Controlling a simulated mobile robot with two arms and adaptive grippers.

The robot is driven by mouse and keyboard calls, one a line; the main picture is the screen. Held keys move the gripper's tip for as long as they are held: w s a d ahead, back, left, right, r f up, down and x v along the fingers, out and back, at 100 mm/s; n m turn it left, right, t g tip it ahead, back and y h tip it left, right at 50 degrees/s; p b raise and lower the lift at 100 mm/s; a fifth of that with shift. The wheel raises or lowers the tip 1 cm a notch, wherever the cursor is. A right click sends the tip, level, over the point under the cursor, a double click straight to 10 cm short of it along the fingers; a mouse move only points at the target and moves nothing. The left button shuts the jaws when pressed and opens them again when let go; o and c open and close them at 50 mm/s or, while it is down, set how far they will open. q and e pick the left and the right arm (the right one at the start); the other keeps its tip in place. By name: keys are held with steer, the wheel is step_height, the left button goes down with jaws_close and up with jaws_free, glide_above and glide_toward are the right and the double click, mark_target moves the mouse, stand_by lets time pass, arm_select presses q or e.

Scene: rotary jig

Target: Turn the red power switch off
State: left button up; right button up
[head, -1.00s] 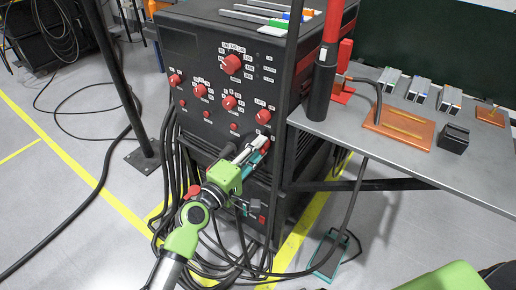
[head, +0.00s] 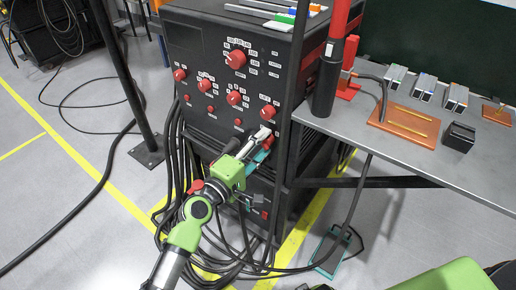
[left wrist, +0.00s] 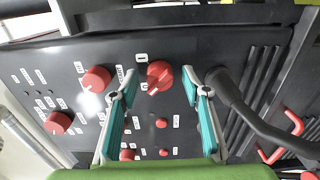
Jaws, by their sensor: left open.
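The red power switch (left wrist: 160,76) is a round knob with a raised grip bar, set low at the right of the welding machine's black front panel. In the left wrist view it sits between the two teal-padded fingers of my left gripper (left wrist: 159,84), which are open, one on each side with gaps between. A label with a stroke mark stands beside the switch. In the head view my left gripper (head: 262,139) is at the panel's lower right and hides part of the switch (head: 269,139). My right gripper is not seen.
Other red knobs (left wrist: 96,79) and small red buttons (left wrist: 162,123) are close by on the panel. A thick black cable (left wrist: 238,100) plugs in beside the right finger. A grey bench (head: 400,150) stands right of the machine; cables hang below the panel.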

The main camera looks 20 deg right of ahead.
arm_select(q)
steer(key=v, duration=1.2)
